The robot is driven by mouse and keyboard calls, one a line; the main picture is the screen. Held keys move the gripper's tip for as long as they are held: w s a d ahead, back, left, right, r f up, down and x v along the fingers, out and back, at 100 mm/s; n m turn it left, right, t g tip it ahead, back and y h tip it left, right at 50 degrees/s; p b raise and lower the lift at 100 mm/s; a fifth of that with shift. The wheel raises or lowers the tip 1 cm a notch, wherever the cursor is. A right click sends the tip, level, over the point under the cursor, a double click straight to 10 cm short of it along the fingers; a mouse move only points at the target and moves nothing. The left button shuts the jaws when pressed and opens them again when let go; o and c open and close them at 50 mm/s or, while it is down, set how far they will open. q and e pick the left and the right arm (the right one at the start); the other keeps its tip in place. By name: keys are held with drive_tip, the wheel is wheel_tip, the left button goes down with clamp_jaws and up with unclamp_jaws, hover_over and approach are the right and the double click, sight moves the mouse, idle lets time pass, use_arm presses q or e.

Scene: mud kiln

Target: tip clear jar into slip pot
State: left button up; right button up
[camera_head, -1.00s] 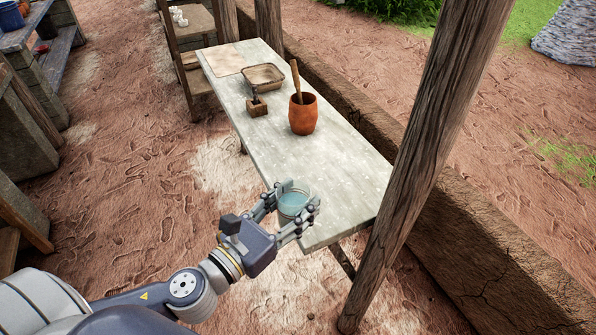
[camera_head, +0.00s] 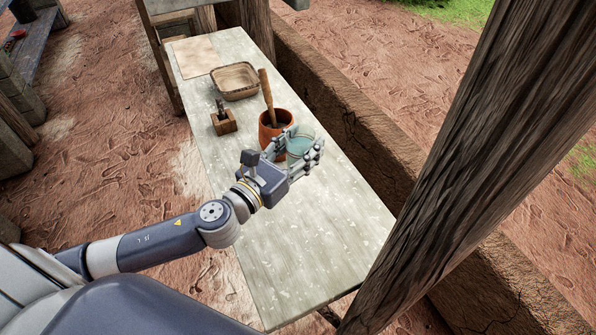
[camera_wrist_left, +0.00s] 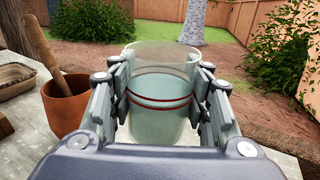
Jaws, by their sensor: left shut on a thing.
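My left gripper (camera_head: 292,152) is shut on the clear jar (camera_head: 301,143), which holds pale blue-green liquid. The jar also shows in the left wrist view (camera_wrist_left: 161,100), upright between the fingers, with red bands around it. The slip pot (camera_head: 272,128) is an orange-brown clay pot with a wooden handle (camera_head: 265,92) standing up out of it. The jar is close to the pot's right side in the head view, partly in front of it. The pot also shows at the left of the wrist view (camera_wrist_left: 66,106). My right gripper is not in view.
The pale table (camera_head: 290,260) is clear at its near end. A thick wooden post (camera_head: 480,150) rises at the right, beside a low mud wall (camera_head: 350,105).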

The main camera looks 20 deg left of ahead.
use_arm(q)
drive_tip(key=w+a+r, duration=0.5)
drive_tip(key=w+a, duration=0.3)
drive_tip(key=w, duration=0.1)
drive_tip(key=shift+w+a+f+n+g+h+p, duration=0.1)
drive_tip(key=shift+f+n+g+h+p, duration=0.15)
drive_tip(key=shift+f+n+g+p, duration=2)
drive_tip(key=shift+w+a+r+n+t+h+p, duration=0.2)
drive_tip(key=shift+r+n+p, duration=0.75)
drive_tip(key=shift+p, duration=2.95)
drive_tip(key=shift+s+d+f+n+g+h+p, duration=0.1)
drive_tip(key=shift+f+n+g+h+p, duration=0.25)
drive_tip(key=shift+f+n+g+p, duration=1.5)
drive_tip(key=r+t+p, duration=0.1)
drive_tip(key=p, duration=0.1)
drive_tip(key=shift+w+r+p, duration=0.1)
drive_tip(key=shift+r+p, duration=0.2)
drive_tip(key=shift+p, duration=0.1)
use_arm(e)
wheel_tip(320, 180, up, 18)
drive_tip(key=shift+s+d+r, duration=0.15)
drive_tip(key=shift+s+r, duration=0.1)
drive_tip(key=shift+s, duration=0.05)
use_arm(q)
drive_tip(key=shift+a+n, duration=0.15)
drive_tip(key=shift+n, duration=0.2)
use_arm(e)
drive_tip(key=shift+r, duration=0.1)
